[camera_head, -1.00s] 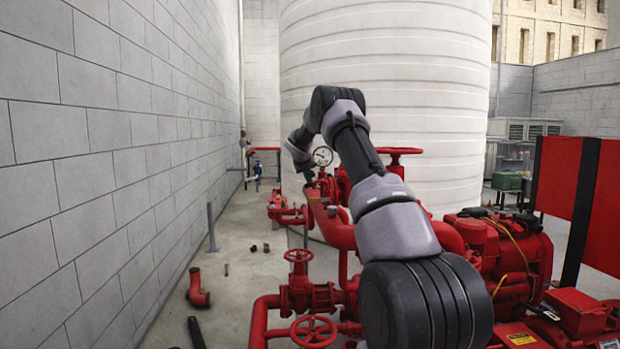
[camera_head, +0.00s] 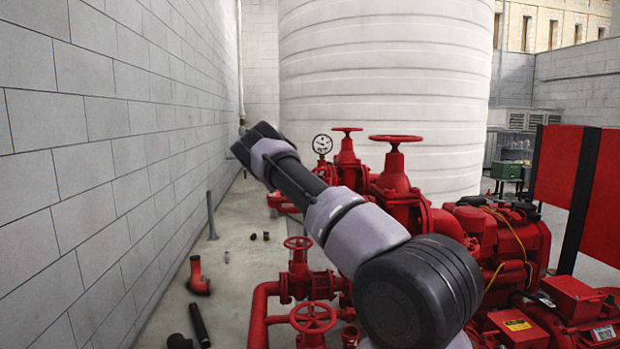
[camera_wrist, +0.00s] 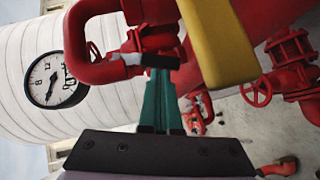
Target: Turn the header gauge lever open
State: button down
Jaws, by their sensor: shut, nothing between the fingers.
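In the wrist view my gripper (camera_wrist: 160,98) shows as two teal fingers pressed together, shut and empty, pointing up the picture. Just beyond the fingertips is a small silver fitting with a black end (camera_wrist: 163,61), beside red pipe; I cannot tell whether the fingers touch it. A yellow bar (camera_wrist: 216,40) hangs close to the camera, right of the fingers; I cannot tell if it or the black-ended piece is the gauge lever. The round gauge (camera_wrist: 46,80) is at the left; the head view also shows it (camera_head: 322,144) on the red pipework. There my arm hides the gripper.
Red handwheel valves (camera_head: 394,180) and pump machinery (camera_head: 490,250) stand right of my arm. A thick red pipe (camera_wrist: 95,40) loops close to the fingers at the left. A block wall (camera_head: 100,170) bounds the left. Loose pipe pieces (camera_head: 198,278) lie on the floor.

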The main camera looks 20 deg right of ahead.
jog(key=shift+s+d+f+n+t+h, duration=0.3)
jog(key=shift+d+f+n+h, duration=0.4)
jog(key=shift+d+f+h, duration=0.15)
jog(key=shift+d, duration=0.15)
